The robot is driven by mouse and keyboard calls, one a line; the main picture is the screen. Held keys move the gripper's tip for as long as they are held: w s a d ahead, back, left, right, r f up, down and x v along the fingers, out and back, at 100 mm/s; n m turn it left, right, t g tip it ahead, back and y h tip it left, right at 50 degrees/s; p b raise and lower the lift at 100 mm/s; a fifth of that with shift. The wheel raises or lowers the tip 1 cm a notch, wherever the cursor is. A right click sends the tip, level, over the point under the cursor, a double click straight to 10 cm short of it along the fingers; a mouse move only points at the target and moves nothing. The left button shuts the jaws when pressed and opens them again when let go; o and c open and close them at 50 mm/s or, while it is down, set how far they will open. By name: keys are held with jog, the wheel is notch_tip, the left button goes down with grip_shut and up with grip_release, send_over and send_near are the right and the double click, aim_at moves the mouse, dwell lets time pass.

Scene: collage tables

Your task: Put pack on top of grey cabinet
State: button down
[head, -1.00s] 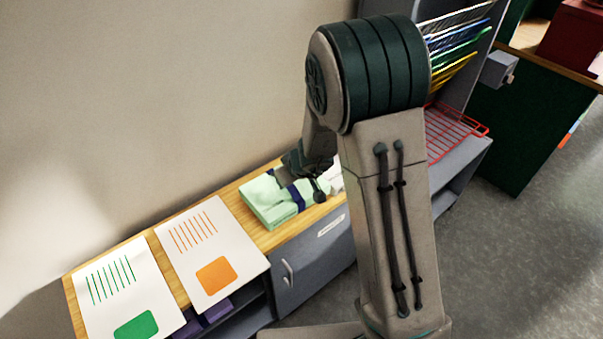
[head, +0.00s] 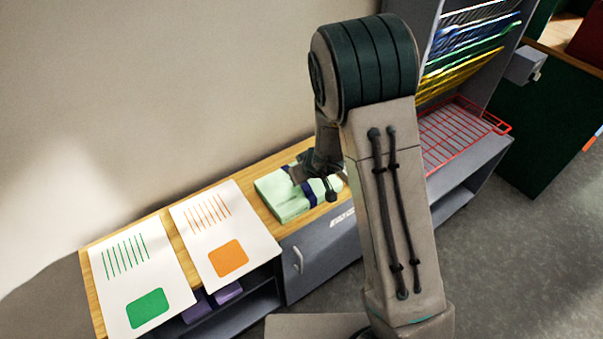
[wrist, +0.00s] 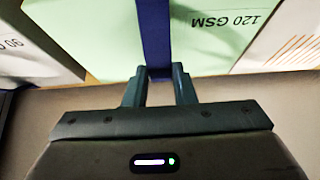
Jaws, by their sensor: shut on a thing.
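The pack (head: 284,196) is pale green with a dark blue band. It is at the wooden top (head: 258,228) of the low grey cabinet (head: 325,257), against the wall. In the wrist view the pack (wrist: 90,35) bears the print "120 GSM". My gripper (wrist: 158,74) is shut on the pack at its blue band (wrist: 154,35). In the head view my gripper (head: 314,182) is over the right part of the pack and hides some of it. I cannot tell whether the pack touches the wood or is slightly above it.
Two white sheets, one with green print (head: 135,270) and one with orange print (head: 222,228), lie left of the pack. A white pack (wrist: 30,50) is beside it in the wrist view. A red wire tray (head: 460,130) and coloured racks stand at right.

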jog(key=shift+w+f, duration=0.1)
jog(key=c, duration=1.2)
grip_release()
jog(key=shift+d+r, duration=0.1)
jog(key=shift+r, duration=0.25)
jog(key=s+d+r+m+g+y+p, duration=0.1)
jog(key=s+d+r, duration=0.1)
jog(key=s+r, duration=0.75)
jog(key=s+d+r+m+p, duration=0.1)
jog(key=s+d+r, duration=0.35)
jog(key=r, duration=0.75)
jog(key=s+d+r+m+h, duration=0.3)
jog(key=s+d, duration=0.5)
jog(key=s, duration=0.3)
jog(key=shift+s+m+g+h, duration=0.4)
jog(key=shift+m+h, duration=0.4)
jog(key=shift+m, duration=0.1)
